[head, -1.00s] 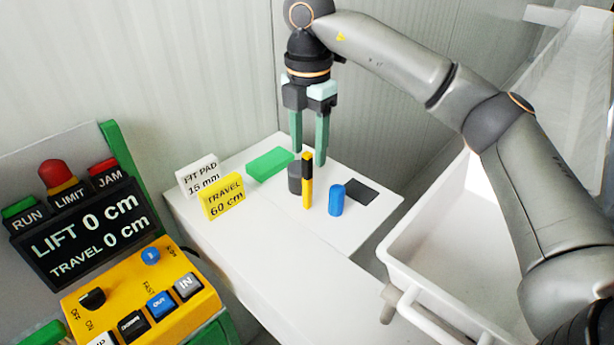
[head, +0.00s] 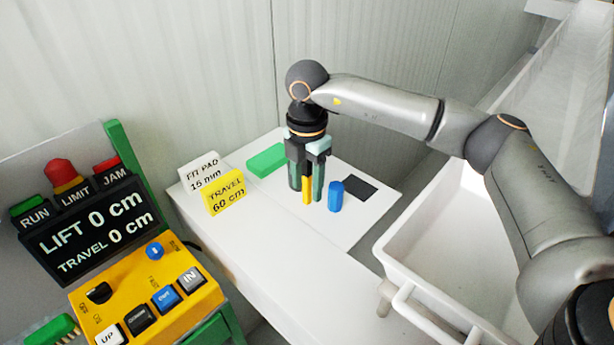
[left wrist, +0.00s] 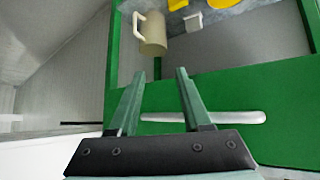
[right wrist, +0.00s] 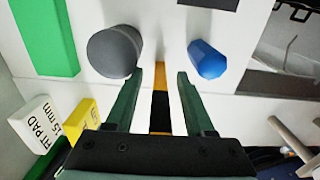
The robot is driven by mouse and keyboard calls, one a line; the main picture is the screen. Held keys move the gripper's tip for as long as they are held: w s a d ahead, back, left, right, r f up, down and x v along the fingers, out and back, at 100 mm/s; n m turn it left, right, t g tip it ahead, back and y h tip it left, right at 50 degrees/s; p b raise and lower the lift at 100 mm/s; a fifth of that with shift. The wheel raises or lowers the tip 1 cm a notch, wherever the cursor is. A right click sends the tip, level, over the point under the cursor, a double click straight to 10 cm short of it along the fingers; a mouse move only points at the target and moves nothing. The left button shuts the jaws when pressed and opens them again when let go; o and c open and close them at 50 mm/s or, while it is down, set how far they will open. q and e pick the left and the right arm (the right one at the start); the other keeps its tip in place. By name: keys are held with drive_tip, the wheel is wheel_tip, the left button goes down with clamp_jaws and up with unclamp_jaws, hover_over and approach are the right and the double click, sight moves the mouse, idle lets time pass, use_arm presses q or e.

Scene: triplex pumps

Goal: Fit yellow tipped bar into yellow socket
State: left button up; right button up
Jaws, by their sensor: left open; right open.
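The yellow and black bar (head: 307,192) stands upright on the white table, partly hidden by my right gripper (head: 308,188). In the right wrist view the bar (right wrist: 160,112) lies between the two open green fingers, with a gap on each side. My right gripper is lowered around it and does not grip it. My left gripper (left wrist: 155,72) is out of the head view; its own view shows it open and empty above a green frame. I cannot make out a yellow socket for certain; yellow parts (left wrist: 222,4) are cut off at the top of the left wrist view.
A grey cylinder (right wrist: 114,52) and a blue cylinder (head: 336,197) stand close on either side of the bar. A white bin (head: 400,245) is at right, a control panel (head: 150,295) at left. The left wrist view shows a beige mug (left wrist: 153,35).

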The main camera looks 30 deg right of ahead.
clamp_jaws()
idle(1.3)
